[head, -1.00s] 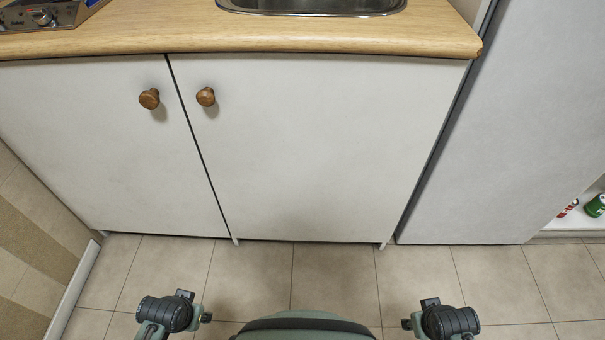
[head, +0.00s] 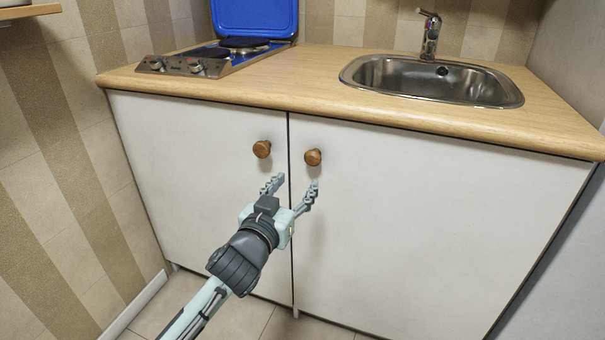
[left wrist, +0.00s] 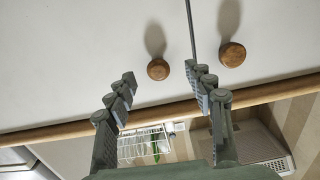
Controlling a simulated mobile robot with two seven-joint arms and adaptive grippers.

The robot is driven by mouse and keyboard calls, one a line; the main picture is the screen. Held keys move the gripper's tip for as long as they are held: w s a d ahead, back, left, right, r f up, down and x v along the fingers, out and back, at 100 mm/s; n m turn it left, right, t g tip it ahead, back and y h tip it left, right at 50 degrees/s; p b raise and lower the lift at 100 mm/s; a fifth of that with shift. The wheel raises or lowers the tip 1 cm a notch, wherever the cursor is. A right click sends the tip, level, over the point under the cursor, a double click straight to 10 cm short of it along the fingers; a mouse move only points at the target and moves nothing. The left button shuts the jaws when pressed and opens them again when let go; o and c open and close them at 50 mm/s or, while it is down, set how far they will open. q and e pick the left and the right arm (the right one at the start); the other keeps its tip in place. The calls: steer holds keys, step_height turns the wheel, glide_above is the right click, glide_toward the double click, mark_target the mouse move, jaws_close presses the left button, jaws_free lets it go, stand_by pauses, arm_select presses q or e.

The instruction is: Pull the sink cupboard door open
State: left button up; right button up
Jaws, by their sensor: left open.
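The sink cupboard door (head: 420,220) is the right white door under the sink, and it is closed. Its round brown wooden knob (head: 313,157) sits at its upper left corner. My left gripper (head: 297,182) is open and empty in front of the doors, just below the knobs, with its right finger under the sink door's knob. In the left wrist view, turned upside down, the sink door's knob (left wrist: 158,69) shows between the fingertips, apart from both. My right gripper is out of view.
The left door (head: 190,170) is closed, with its own knob (head: 262,149) close by. Above are the wooden worktop (head: 310,75), the sink (head: 430,80) and a hob (head: 215,60) with its blue lid (head: 255,18) raised. A striped tiled wall (head: 70,150) stands at the left.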

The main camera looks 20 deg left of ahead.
mark_target(311, 159)
arm_select(q)
steer(key=shift+t, duration=0.3)
steer(key=w, duration=0.2)
steer(key=w+r, duration=0.1)
steer(key=w, duration=0.2)
steer(key=w+d+r, duration=0.1)
steer(key=w, duration=0.2)
steer(key=shift+c, duration=0.3)
jaws_close()
